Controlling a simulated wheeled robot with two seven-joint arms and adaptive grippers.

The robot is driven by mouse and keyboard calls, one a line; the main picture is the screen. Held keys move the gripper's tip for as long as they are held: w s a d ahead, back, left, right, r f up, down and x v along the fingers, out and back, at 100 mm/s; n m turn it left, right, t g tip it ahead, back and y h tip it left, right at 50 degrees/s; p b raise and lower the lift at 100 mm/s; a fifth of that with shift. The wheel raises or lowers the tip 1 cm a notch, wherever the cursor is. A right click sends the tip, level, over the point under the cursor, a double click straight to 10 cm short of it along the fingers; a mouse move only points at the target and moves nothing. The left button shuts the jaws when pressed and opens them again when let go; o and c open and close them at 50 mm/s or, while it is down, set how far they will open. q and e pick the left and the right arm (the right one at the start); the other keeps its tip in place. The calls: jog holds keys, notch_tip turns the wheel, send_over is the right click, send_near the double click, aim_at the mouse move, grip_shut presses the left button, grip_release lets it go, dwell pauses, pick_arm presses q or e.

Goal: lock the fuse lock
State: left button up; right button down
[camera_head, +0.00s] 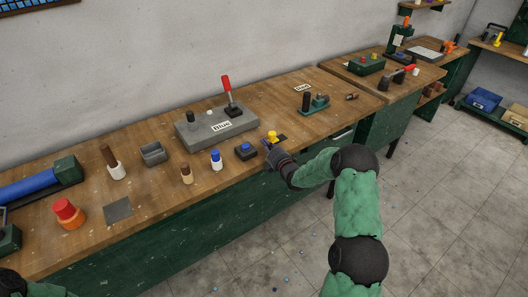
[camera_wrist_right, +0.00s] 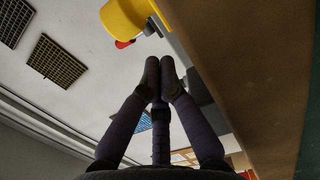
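I cannot tell for sure which thing is the fuse lock. A yellow-topped piece (camera_head: 272,135) stands on a small dark base near the workbench's front edge. My right gripper (camera_head: 272,152) is right in front of it at the bench edge. In the right wrist view the yellow piece (camera_wrist_right: 124,18) shows beyond the fingertips, with a small red part below it. My right gripper's fingers (camera_wrist_right: 160,68) are drawn together with nothing visible between them, apart from the yellow piece. Only part of my left arm shows at the bottom left; its gripper is out of view.
A grey block labelled "Blue" (camera_head: 197,136) with a red-handled lever (camera_head: 227,85) stands behind. A dark blue-topped box (camera_head: 246,150), a blue-and-white piece (camera_head: 216,160) and a grey tray (camera_head: 153,153) sit left. A green device (camera_head: 314,106) stands right. Bare wood lies between them.

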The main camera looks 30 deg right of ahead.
aim_at(277, 138)
jog(key=shift+w+d, duration=0.2)
jog(key=shift+d, duration=0.5)
jog(key=d+b, duration=0.2)
jog(key=d, duration=0.2)
jog(key=shift+w+d+f+b, duration=0.1)
jog(key=shift+w+d+b, duration=0.05)
jog(key=shift+d+b, duration=0.2)
jog(key=shift+a, duration=0.1)
